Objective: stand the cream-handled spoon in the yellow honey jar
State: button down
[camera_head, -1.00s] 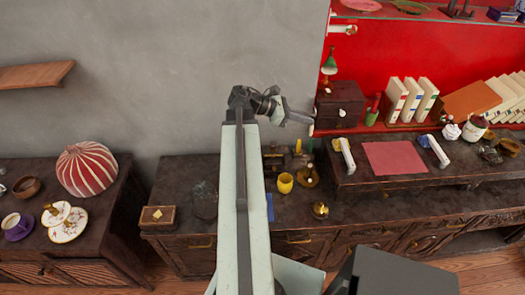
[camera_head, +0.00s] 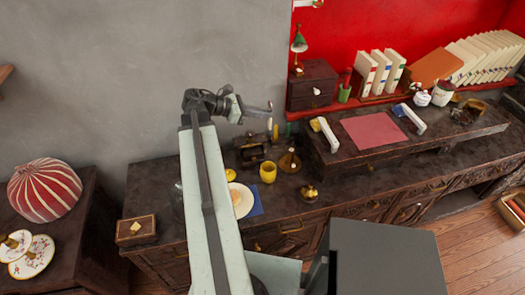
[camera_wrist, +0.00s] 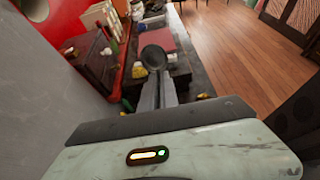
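The yellow honey jar (camera_head: 268,173), a small open-topped yellow pot, stands upright on the dark sideboard in the head view. My gripper (camera_head: 255,109) is above and behind it, slightly to its left in the picture. In the wrist view my gripper (camera_wrist: 155,93) has its fingers close together on a spoon, whose dark, round bowl (camera_wrist: 154,57) sticks out past the tips. The spoon's handle is mostly hidden, and I cannot make out its cream colour. The spoon is in the air, apart from the jar.
A white plate (camera_head: 240,203) on a blue cloth (camera_head: 257,203) lies left of the jar. A brass vessel (camera_head: 290,162) stands close on its right, a smaller one (camera_head: 309,193) nearer the front. A raised shelf with a red mat (camera_head: 375,132) is further right.

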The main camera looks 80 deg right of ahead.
notch_tip(320, 180, down, 14)
jog(key=b, duration=1.2)
jog(key=shift+f, duration=0.15)
notch_tip(320, 180, down, 12)
jog(key=b, duration=1.2)
jog(key=shift+b, duration=0.3)
jog(key=c, duration=1.5)
grip_release()
jog(key=shift+c, duration=0.2)
